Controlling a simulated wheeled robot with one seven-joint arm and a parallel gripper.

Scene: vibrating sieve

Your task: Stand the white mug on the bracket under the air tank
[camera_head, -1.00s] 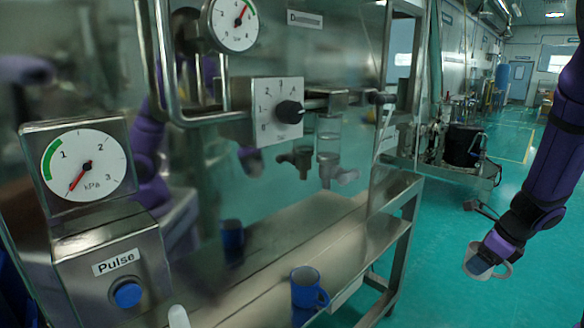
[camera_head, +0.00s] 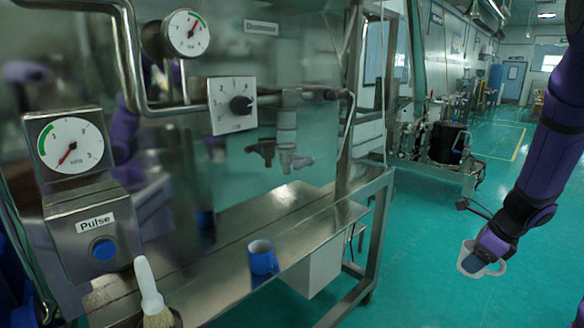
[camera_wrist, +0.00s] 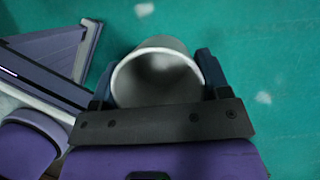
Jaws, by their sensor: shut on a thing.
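My gripper (camera_head: 484,260) is at the right of the head view, shut on the white mug (camera_head: 468,262) and holding it over the floor, away from the steel bench. In the wrist view the mug (camera_wrist: 150,48) sits between the two dark fingers of my gripper (camera_wrist: 157,75), its round opening toward the camera. The inside looks empty. I cannot pick out the air tank or its bracket with certainty. A small clear cylinder (camera_head: 287,128) with grey fittings hangs below the dial panel.
A blue mug (camera_head: 262,260) stands on the steel bench (camera_head: 225,285), with a white-handled brush (camera_head: 149,285) nearby. Gauges and a blue Pulse button (camera_head: 104,249) are at left. A wheeled frame with a black drum (camera_head: 445,143) stands behind. Green floor (camera_head: 420,285) is open at right.

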